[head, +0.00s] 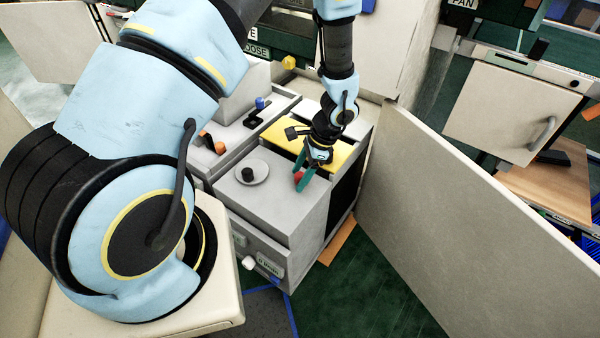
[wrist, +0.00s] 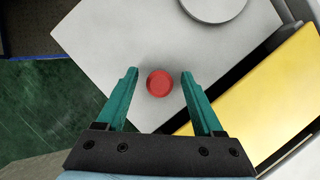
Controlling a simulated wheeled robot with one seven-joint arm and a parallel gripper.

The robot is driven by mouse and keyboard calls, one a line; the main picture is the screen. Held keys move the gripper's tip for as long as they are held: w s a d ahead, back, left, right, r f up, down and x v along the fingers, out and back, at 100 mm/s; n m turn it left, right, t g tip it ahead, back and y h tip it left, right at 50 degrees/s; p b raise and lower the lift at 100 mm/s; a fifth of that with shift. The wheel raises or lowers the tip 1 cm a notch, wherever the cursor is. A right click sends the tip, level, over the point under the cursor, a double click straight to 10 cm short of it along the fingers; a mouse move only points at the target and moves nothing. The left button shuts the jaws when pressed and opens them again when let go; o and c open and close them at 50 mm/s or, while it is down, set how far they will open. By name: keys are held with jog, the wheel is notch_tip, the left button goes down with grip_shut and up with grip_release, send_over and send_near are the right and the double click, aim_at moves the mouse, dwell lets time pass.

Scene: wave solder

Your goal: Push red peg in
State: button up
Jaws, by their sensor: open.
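The red peg (wrist: 159,83) shows as a round red top on the light grey top of a machine box (wrist: 120,40) in the wrist view. In the head view the red peg (head: 298,177) is partly hidden by my gripper. My gripper (wrist: 159,72) is open, with one green finger on each side of the peg and a gap to it on both sides. In the head view my gripper (head: 304,180) points down at the grey top near its right edge. How far the peg stands out of the surface, I cannot tell.
A black knob (head: 248,174) on a round plate stands left of the peg. A yellow panel (head: 338,154) lies behind. An orange handle (head: 212,143) and a blue knob (head: 260,103) are farther left. A large grey door panel (head: 450,220) stands open at the right.

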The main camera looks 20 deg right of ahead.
grip_shut()
dwell(0.6)
dwell(0.9)
